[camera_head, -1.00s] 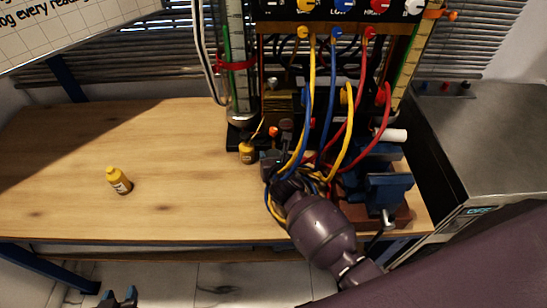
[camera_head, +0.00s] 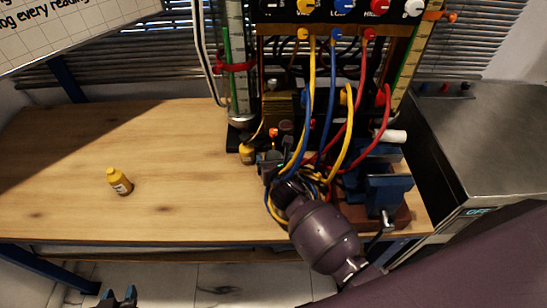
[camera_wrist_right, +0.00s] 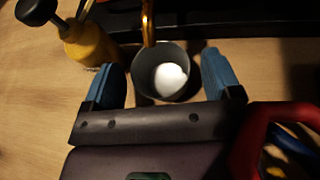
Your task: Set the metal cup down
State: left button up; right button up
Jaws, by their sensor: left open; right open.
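The metal cup (camera_wrist_right: 146,78) is a small grey round cup with a white, rounded thing in it. In the right wrist view it is between the blue fingers of my right gripper (camera_wrist_right: 164,75), with gaps on both sides. The gripper is open. In the head view my right gripper (camera_head: 270,168) is low over the table in front of the rig, and I cannot make out the cup there. My left gripper (camera_head: 118,298) is open and empty at the bottom edge, below the table's front.
Another yellow container (camera_head: 247,153) stands by the rig, close to my right gripper. Loose coloured cables (camera_head: 345,150) hang around my right wrist. A blue vise (camera_head: 388,190) is at right.

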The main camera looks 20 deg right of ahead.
jog(key=p+v, duration=0.1)
jog(key=v, duration=0.9)
jog(key=shift+s+r, duration=0.2)
jog(key=shift+s, duration=0.05)
